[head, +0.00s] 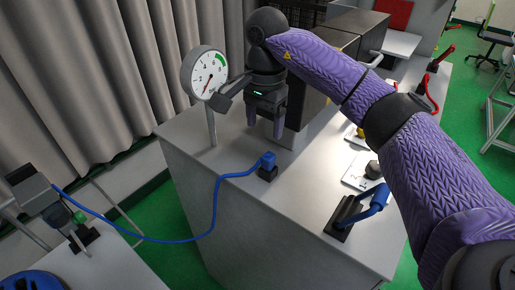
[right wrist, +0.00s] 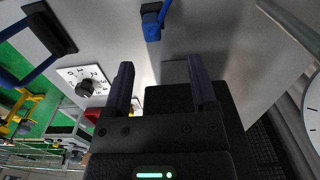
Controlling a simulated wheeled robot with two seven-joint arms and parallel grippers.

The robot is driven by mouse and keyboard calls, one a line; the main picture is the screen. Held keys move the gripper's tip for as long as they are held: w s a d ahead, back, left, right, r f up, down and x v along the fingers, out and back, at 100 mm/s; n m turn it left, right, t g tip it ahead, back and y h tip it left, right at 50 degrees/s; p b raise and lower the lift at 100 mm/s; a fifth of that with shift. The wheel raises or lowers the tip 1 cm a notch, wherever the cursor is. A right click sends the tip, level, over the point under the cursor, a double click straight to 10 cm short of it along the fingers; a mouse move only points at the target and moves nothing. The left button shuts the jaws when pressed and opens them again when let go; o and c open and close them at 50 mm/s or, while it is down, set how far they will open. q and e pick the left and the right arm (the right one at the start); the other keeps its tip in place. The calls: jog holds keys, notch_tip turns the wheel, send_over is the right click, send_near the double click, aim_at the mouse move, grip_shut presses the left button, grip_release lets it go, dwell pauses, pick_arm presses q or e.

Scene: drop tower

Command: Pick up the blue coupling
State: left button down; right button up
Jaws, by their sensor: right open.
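The blue coupling (head: 268,160) sits in a small black holder (head: 268,174) on the light worktop, with a blue hose (head: 216,205) running from it to the left. My right gripper (head: 265,127) is open and empty, its fingers pointing down above and behind the coupling, apart from it. In the right wrist view the coupling (right wrist: 152,30) shows at the top, beyond the open fingertips (right wrist: 161,66) of my right gripper. My left gripper is not in view.
A dial gauge (head: 205,75) on a post stands left of my right gripper. A blue-handled lever (head: 375,200) and a dial knob plate (head: 360,178) are to the right. A grey box (head: 34,194) stands at the hose's far end. The worktop's front middle is clear.

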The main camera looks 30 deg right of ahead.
aim_at(269, 155)
jog(key=f, duration=0.6)
jog(key=s+d+f, duration=0.1)
jog(key=f, duration=0.2)
jog(key=shift+f+p, duration=0.1)
jog(key=shift+p, duration=0.2)
jog(key=shift+a, duration=0.1)
grip_shut()
